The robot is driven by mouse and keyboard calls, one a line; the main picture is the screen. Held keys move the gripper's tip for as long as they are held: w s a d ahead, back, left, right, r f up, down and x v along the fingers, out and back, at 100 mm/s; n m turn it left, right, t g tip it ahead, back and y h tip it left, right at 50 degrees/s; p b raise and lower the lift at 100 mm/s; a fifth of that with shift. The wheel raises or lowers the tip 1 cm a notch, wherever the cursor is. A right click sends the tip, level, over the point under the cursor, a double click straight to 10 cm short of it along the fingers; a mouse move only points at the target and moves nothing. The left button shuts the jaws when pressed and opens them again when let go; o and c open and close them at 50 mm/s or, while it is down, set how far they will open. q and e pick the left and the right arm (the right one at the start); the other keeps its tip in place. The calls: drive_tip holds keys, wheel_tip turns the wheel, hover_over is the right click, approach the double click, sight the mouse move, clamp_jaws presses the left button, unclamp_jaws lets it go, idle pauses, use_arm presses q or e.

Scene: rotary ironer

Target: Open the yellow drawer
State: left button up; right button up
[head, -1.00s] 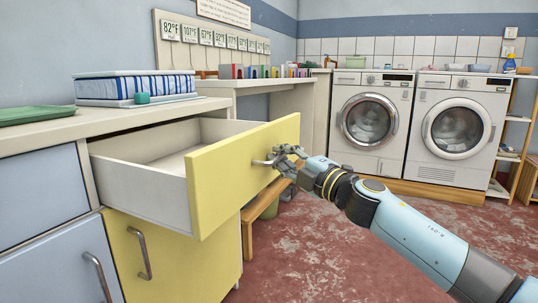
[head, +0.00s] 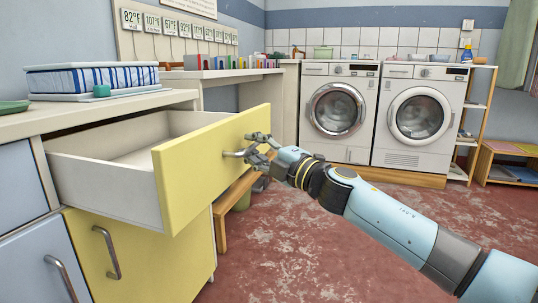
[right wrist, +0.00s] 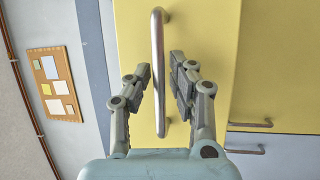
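The yellow drawer (head: 204,170) stands well out from the cabinet, and its pale, empty-looking inside shows behind the front panel. Its metal bar handle (head: 234,153) is on the front; it also shows in the right wrist view (right wrist: 158,90). My right gripper (head: 258,147) is at the handle's outer end, with its fingers spread apart. In the right wrist view my gripper's fingers (right wrist: 161,72) stand on either side of the bar, with gaps showing. My left gripper is not in view.
A yellow cabinet door (head: 145,262) is below the drawer. A striped box (head: 92,78) stands on the counter (head: 120,112) above. A wooden bench (head: 230,200) is behind the drawer front. Two washers (head: 338,112) stand at the back. The red floor (head: 300,250) is mostly clear.

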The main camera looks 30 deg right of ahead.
drive_tip(key=v, duration=1.1)
drive_tip(key=shift+s, duration=0.35)
drive_tip(key=shift+d+f, duration=0.1)
idle(0.4)
